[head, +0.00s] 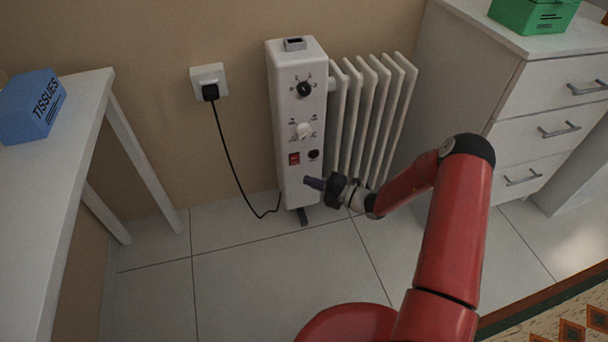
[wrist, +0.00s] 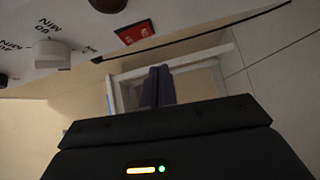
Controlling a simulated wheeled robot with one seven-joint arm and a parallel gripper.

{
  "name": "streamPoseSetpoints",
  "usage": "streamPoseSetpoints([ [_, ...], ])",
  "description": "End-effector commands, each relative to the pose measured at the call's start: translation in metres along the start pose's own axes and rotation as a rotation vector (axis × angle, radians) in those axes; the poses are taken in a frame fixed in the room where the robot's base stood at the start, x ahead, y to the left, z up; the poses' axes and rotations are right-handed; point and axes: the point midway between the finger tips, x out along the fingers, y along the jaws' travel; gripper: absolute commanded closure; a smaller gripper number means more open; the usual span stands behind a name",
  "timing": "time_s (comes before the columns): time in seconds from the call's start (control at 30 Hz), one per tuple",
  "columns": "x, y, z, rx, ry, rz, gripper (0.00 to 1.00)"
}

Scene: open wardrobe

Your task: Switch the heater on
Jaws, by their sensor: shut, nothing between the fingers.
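The white oil heater (head: 297,190) stands on the floor against the wall, its control panel facing me. The panel carries a black knob (head: 304,88) at the top, a white knob (head: 303,130) below it, then a red rocker switch (head: 294,158) beside a round black part (head: 313,154). The red switch also shows in the wrist view (wrist: 133,33), with the white knob (wrist: 48,53) to its left. My gripper (head: 306,181) is shut and empty, just below the switch and in front of the lower panel. Its closed fingers (wrist: 158,86) appear apart from the switch. I cannot tell the switch's position.
A black cord runs from the wall plug (head: 210,91) along the floor to the heater. A white table (head: 60,165) with a blue tissue box (head: 30,105) stands left. A white drawer cabinet (head: 540,100) with a green box (head: 535,12) stands right. Floor between is clear.

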Motion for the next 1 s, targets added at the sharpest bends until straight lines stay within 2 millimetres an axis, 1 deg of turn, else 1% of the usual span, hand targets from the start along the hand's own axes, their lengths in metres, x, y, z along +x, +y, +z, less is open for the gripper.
streamPoseSetpoints([
  [0.03,-0.013,-0.003,0.002,0.002,-0.005,-0.001,1.00],
  [0.2,-0.048,-0.008,0.001,0.001,-0.003,-0.001,1.00],
  [0.3,-0.062,-0.010,0.002,0.000,-0.002,-0.001,1.00],
  [0.4,-0.072,-0.011,0.001,0.000,-0.001,-0.001,1.00],
  [0.57,-0.077,-0.012,0.001,0.001,0.000,-0.001,1.00],
  [1.0,-0.077,-0.012,0.001,0.000,0.000,-0.001,1.00],
])
